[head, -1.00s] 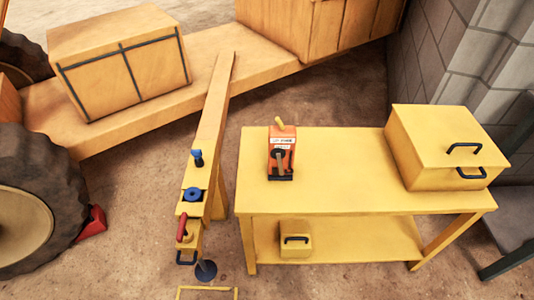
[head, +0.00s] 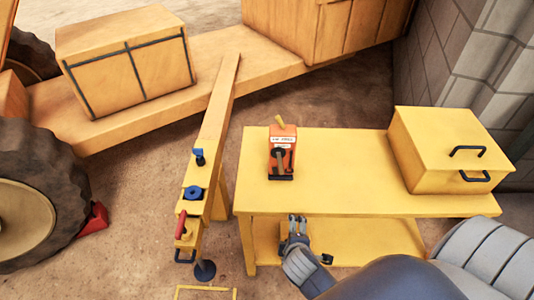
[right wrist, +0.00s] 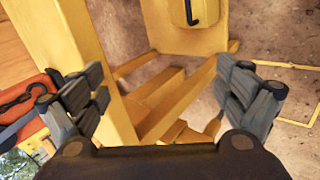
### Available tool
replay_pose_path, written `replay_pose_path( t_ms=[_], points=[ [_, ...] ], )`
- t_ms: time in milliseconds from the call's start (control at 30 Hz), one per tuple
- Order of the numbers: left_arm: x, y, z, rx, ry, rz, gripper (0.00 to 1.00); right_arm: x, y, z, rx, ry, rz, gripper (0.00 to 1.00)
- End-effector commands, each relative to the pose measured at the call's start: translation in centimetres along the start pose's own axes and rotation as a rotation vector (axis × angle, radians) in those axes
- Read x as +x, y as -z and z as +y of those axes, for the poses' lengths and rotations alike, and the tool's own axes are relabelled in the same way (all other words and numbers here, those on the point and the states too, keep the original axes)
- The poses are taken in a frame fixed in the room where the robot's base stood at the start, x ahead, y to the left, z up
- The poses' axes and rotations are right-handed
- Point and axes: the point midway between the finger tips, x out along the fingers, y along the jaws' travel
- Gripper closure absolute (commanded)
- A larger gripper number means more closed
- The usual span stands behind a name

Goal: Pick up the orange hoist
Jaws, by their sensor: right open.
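The orange hoist (head: 283,148) stands upright on the yellow table, near its left end. It has a white label, a dark hook-like part on its front and a yellow piece on top. My right gripper (head: 298,220) is in front of the table's front edge, below the hoist in the picture and apart from it. In the right wrist view my right gripper (right wrist: 163,90) has its fingers wide apart with nothing held. An orange body with dark parts, seemingly the hoist (right wrist: 22,118), shows at the left edge there, beside the left finger. My left gripper is out of view.
The yellow table (head: 345,165) has clear top around the hoist. A yellow box (head: 445,150) with dark handles stands at its right end. A yellow beam (head: 212,140) with blue and red fittings lies left of the table. A large wheel (head: 35,200) stands far left.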

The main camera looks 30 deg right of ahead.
Motion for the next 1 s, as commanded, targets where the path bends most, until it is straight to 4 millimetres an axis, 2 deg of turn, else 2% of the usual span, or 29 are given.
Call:
replay_pose_path(
  t_ms=[467, 567, 800, 900, 1000],
  points=[
    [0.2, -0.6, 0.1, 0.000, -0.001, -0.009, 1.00, -1.5, 1.4, 9.7, -0.557, -0.326, -0.101, 0.07],
    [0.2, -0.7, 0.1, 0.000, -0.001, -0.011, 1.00, -2.5, 2.0, 12.6, -0.734, -0.418, -0.165, 0.07],
    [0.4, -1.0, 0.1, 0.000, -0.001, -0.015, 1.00, -6.8, 4.3, 20.3, -1.282, -0.651, -0.460, 0.07],
    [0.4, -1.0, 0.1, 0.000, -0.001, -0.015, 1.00, -8.3, 5.1, 22.2, -1.443, -0.699, -0.576, 0.07],
    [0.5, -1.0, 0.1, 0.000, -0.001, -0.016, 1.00, -9.2, 5.6, 23.2, -1.536, -0.720, -0.648, 0.07]
  ],
)
